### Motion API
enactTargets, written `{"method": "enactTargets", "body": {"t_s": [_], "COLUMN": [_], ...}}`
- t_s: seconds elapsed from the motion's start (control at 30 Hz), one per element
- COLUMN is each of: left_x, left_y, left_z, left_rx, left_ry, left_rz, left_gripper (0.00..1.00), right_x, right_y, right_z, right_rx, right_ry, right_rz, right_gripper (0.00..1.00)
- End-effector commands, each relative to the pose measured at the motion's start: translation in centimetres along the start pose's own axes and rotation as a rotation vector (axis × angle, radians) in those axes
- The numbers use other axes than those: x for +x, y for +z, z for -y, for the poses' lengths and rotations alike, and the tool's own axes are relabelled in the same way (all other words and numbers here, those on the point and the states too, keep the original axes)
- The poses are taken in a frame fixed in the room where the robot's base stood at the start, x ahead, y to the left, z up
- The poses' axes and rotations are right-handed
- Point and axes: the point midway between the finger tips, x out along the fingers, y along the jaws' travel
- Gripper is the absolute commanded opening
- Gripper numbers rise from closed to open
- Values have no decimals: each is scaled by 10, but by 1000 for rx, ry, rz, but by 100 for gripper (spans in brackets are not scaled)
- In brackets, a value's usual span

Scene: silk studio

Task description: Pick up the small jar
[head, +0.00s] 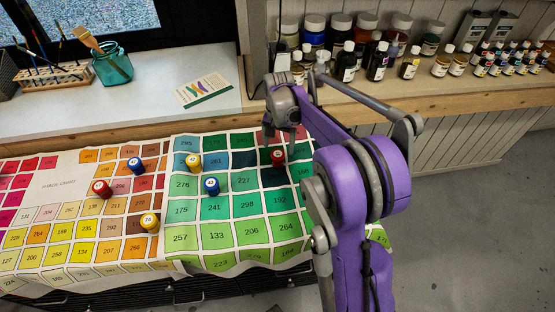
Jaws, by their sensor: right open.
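My left gripper is out of the picture.
A shelf (430,90) behind holds many dark bottles and paint jars. A teal glass jar with a brush (112,66), a wooden brush rack (55,80) and a printed card (202,89) lie on the white worktop (150,110). My purple right arm covers the cloth's right end.

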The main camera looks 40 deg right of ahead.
Motion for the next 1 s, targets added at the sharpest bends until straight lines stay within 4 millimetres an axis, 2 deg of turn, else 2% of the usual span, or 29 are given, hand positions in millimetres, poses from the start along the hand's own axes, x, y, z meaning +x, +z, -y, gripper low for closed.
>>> {"method": "enactTargets", "body": {"t_s": [0.1, 0.27, 0.6, 0.87, 1.0], "left_x": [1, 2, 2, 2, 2], "left_y": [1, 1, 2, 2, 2], "left_z": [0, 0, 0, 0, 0], "left_rx": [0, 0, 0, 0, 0], "left_ry": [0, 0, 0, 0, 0], "left_rz": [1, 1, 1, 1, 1], "left_gripper": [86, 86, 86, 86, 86], "right_x": [16, 26, 71, 74, 74], "right_y": [0, 0, 2, 2, 2], "right_z": [0, 1, 4, 4, 4], "right_rx": [-1, -2, -3, -3, -3], "right_ry": [0, 0, 0, 0, 0], "right_rz": [-1, -1, -1, -1, -1], "right_gripper": [92, 92, 92, 92, 70]}}
